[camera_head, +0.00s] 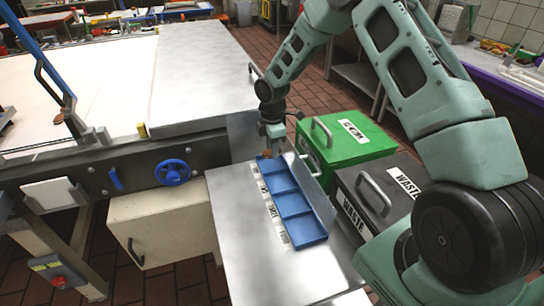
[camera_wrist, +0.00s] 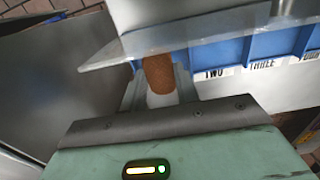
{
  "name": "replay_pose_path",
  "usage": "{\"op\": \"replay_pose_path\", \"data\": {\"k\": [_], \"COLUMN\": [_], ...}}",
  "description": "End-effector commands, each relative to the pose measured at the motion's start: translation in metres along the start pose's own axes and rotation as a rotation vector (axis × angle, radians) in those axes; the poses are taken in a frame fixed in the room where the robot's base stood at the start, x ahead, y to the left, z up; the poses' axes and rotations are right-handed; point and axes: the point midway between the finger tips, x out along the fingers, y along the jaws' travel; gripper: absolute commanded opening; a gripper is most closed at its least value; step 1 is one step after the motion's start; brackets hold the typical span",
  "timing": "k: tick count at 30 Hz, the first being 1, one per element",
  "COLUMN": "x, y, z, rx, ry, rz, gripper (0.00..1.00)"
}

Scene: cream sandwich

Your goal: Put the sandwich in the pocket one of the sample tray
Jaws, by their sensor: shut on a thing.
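My gripper (camera_head: 272,140) is shut on a brown, rounded sandwich (camera_wrist: 158,72), which sits between its two fingers in the wrist view. In the head view my gripper is low at the far end of the blue sample tray (camera_head: 303,229), and only a small brown bit of the sandwich shows there. The tray has several pockets in a row. In the wrist view, the labels TWO and THREE show on the tray's edge (camera_wrist: 230,52), to the right of the sandwich. Pocket one's label is hidden there. I cannot tell whether the sandwich touches the tray.
A raised, see-through panel (camera_head: 316,184) stands along the tray's right side. The tray lies on a steel table (camera_head: 240,230), bare towards the front. A green bin (camera_head: 345,143) and a dark WASTE bin (camera_head: 385,190) stand to the right. A conveyor with a blue handwheel (camera_head: 172,172) is left.

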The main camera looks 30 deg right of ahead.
Motion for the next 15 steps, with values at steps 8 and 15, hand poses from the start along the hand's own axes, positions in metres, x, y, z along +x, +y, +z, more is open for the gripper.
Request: {"op": "replay_pose_path", "data": {"k": [8,15], "x": [0.023,0.045], "y": [-0.001,0.000], "z": [-0.001,0.000], "rx": [-0.001,-0.001], "ry": [0.000,0.000], "rz": [-0.003,0.001], "gripper": [0.10,0.10]}}
